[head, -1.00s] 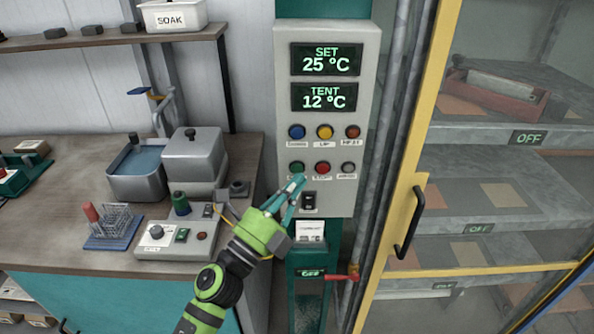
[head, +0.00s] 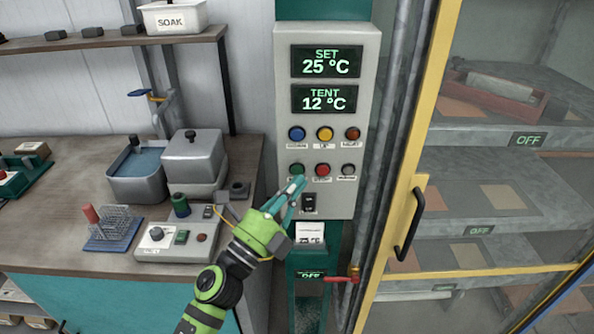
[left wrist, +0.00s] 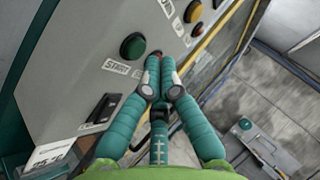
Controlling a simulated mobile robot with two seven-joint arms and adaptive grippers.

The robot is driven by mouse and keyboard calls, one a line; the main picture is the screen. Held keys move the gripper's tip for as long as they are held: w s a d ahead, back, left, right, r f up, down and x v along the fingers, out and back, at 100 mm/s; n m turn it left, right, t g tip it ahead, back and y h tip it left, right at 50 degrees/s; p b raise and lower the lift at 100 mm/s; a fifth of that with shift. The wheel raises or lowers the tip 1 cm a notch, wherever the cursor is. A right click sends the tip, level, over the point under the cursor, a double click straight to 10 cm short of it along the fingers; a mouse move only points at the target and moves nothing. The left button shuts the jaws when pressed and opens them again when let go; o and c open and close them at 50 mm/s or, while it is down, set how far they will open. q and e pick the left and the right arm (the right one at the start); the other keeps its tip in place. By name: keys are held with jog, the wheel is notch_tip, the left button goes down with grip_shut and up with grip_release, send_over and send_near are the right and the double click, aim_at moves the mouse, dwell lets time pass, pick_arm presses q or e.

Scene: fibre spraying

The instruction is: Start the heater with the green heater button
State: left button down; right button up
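The green button (head: 297,169) is at the left of the lower button row on the grey control panel (head: 348,205). In the left wrist view the green button (left wrist: 133,46) stands out from the panel beside a START label. My left gripper (head: 297,184) is just below the green button in the head view. In the left wrist view its teal fingertips (left wrist: 159,78) are together with nothing between them, and appear apart from the green button. The panel displays (head: 325,62) read SET 25 °C and TENT 12 °C. My right gripper is out of view.
Red (head: 322,170) and grey (head: 348,170) buttons share the lower row; blue, yellow and red ones sit above. A black switch (head: 309,202) is below. A yellow-framed door (head: 405,150) stands right, a workbench (head: 60,190) left. Shelf signs read OFF (head: 528,139).

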pick_arm(q)
jog(key=shift+w, duration=0.15)
dwell(0.3)
jog(key=shift+w, duration=0.3)
jog(key=shift+w+b, duration=0.3)
jog(key=shift+w, duration=0.05)
dwell(0.5)
jog(key=shift+s, duration=0.15)
dwell(0.3)
jog(key=shift+s, duration=0.65)
jog(key=s+p, duration=0.1)
jog(key=s, duration=0.4)
dwell(0.8)
